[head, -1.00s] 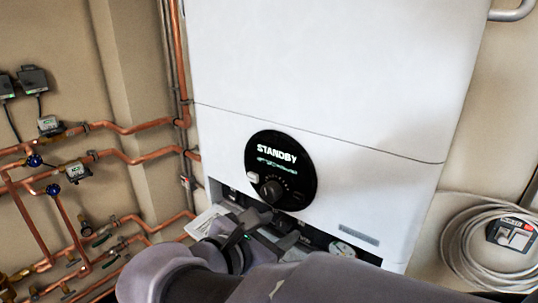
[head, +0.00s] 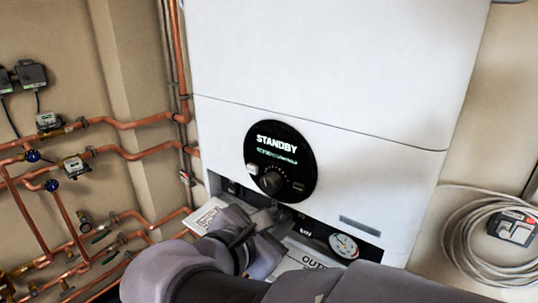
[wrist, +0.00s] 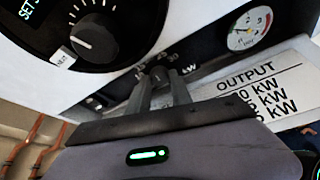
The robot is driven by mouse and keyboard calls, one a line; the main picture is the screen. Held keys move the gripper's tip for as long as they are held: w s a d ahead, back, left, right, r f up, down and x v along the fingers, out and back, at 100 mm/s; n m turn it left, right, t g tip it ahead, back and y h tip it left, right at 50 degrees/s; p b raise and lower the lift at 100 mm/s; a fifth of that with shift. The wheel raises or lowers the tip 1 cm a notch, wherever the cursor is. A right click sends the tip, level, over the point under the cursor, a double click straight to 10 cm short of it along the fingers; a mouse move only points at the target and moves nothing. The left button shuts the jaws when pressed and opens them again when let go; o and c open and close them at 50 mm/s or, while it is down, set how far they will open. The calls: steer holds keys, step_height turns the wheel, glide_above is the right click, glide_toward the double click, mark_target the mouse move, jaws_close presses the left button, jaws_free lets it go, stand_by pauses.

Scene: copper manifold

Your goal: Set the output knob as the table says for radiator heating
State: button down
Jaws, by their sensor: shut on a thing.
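The white boiler (head: 330,80) carries a round black display panel (head: 283,150) reading STANDBY, with a large dial (head: 271,181) below the text. In the wrist view, the small dark output knob (wrist: 157,72) sits on the black strip under the casing, beside kW scale marks of which 25 and 30 can be read. My gripper (wrist: 158,86) is shut on this knob, its fingers on either side. The knob's pointer is hidden. My gripper also shows in the head view (head: 270,214). The table (wrist: 262,85), headed OUTPUT with kW values, is partly covered by my gripper.
A pressure gauge (wrist: 249,28) is right of the knob on the strip. Copper pipes (head: 130,155) with valves run along the left wall. A coiled grey cable (head: 455,240) hangs at the right. Free wall lies between boiler and cable.

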steer(key=m+b, duration=0.1)
steer(key=b, duration=0.1)
steer(key=m+t+y+b, duration=0.1)
steer(key=m+b, duration=0.1)
steer(key=b, duration=0.1)
steer(key=shift+s+d+f, duration=0.1)
steer(key=shift+f, duration=0.25)
steer(key=shift+r+m+t+b, duration=0.15)
steer(key=shift+m+t+b, duration=0.45)
steer(key=shift+b, duration=0.55)
steer(key=shift+y, duration=0.3)
